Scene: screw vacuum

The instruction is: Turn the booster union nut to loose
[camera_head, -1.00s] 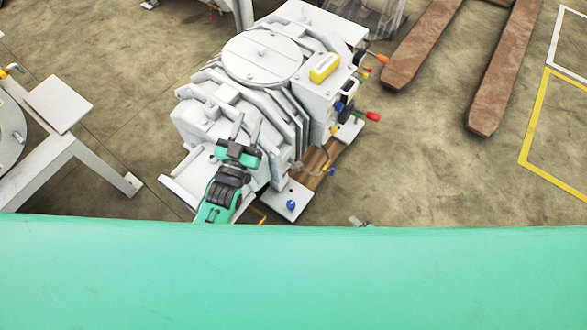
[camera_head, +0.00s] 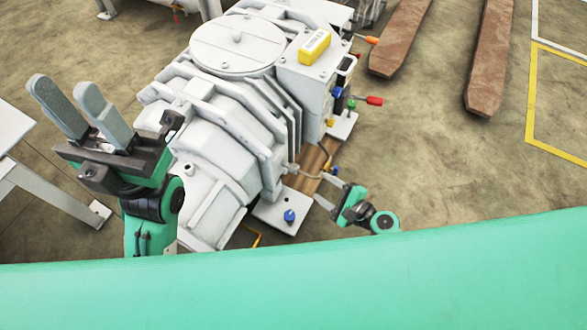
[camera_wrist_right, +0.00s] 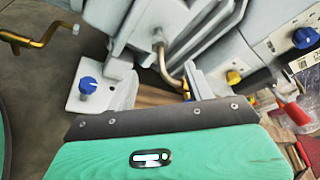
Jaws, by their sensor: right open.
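The grey-white vacuum machine (camera_head: 215,125) stands in the middle of the head view, with a round lid on top. A thin bent metal pipe (camera_wrist_right: 175,75) with a fitting at its upper end shows in the right wrist view; I cannot tell whether that fitting is the booster union nut. My left gripper (camera_head: 62,86) is open and empty, raised at the left of the machine, fingers pointing up. My right gripper (camera_head: 321,188) is open at the machine's lower right, fingers toward the pipe area, apparently holding nothing.
A blue knob (camera_head: 290,216) stands on the near base plate. Red (camera_head: 374,101) and orange (camera_head: 371,40) handles stick out at the right. A yellow box (camera_head: 314,47) sits on top. A white frame (camera_head: 40,180) is at the left.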

